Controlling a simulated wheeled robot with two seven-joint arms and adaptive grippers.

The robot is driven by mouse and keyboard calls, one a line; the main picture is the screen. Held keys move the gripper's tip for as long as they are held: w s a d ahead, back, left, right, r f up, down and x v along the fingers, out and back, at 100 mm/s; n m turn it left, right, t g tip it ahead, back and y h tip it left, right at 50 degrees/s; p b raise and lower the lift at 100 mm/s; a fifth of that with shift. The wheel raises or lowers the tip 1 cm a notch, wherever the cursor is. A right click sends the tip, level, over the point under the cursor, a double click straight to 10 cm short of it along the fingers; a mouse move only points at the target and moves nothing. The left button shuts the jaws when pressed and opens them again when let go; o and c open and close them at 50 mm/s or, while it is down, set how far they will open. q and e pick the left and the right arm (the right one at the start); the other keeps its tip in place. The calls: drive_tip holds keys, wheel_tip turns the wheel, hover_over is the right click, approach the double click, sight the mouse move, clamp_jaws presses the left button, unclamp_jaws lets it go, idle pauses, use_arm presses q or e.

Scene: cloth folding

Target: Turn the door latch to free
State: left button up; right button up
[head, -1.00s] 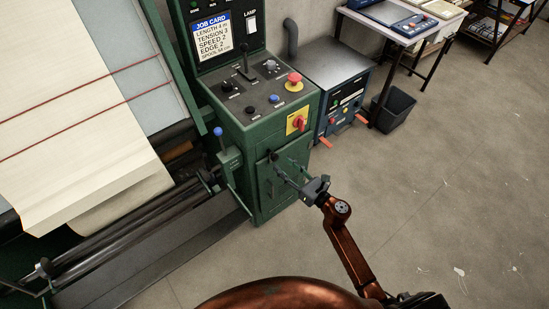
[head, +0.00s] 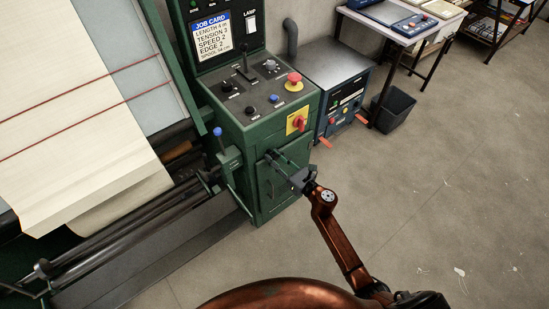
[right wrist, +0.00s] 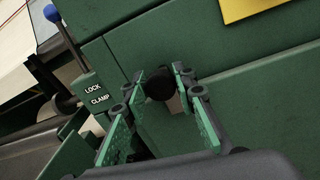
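The door latch shows in the right wrist view as a dark round knob (right wrist: 159,86) on the green cabinet door (head: 266,198). My right gripper (head: 276,161) reaches it in the head view, at the top of the door. In the right wrist view the two green-faced fingers of the right gripper (right wrist: 160,76) stand apart, one on each side of the knob, with the tips close to the door. They look open; I cannot tell whether either finger touches the knob. The fingers hide most of the latch in the head view. My left gripper is not in view.
Above the door is the control panel (head: 258,97) with a red emergency button (head: 294,78) and a red switch on a yellow plate (head: 297,122). A blue-tipped lever (head: 218,131) stands left of the door. The floor (head: 440,190) at the right is clear.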

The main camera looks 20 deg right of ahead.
clamp_jaws()
drive_tip(key=m, duration=0.8)
drive_tip(key=shift+m+t, duration=0.3)
drive_tip(key=shift+m, duration=0.1)
drive_tip(key=m+p, duration=0.1)
drive_tip(key=m, duration=0.3)
drive_tip(key=shift+m+t, duration=0.3)
drive_tip(key=shift+m, duration=0.1)
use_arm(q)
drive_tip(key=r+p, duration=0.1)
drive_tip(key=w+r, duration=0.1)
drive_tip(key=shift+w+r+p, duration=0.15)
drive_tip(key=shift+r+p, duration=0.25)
use_arm(e)
drive_tip(key=m+h, duration=0.1)
drive_tip(key=m, duration=0.4)
drive_tip(key=shift+m, duration=0.3)
